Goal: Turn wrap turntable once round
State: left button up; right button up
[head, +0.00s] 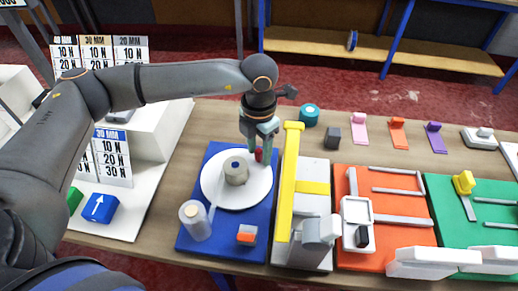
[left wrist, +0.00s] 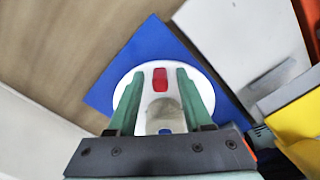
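The wrap turntable is a white round disc (head: 222,193) on a blue base plate (head: 190,232), with a grey roll (head: 236,171) at its middle. A small red peg (head: 259,155) stands near the disc's far right rim. My left gripper (head: 259,146) points down at the red peg from above. In the left wrist view the red peg (left wrist: 160,78) shows between the two green fingers (left wrist: 157,88), with a gap on each side, so the gripper is open. The grey roll is partly hidden there. My right gripper is not in view.
A pale cylinder (head: 195,220) and an orange-and-grey block (head: 247,236) are on the blue plate near the disc. A yellow bar (head: 289,180) stands close on the right. Orange (head: 350,235) and green (head: 440,195) fixture plates lie beyond it. A teal roll (head: 309,115) is behind.

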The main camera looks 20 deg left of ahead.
pick_arm(q)
notch_tip(320, 180, up, 12)
jog(key=shift+r+b, duration=0.25)
jog(key=shift+b, duration=0.1)
dwell(0.4)
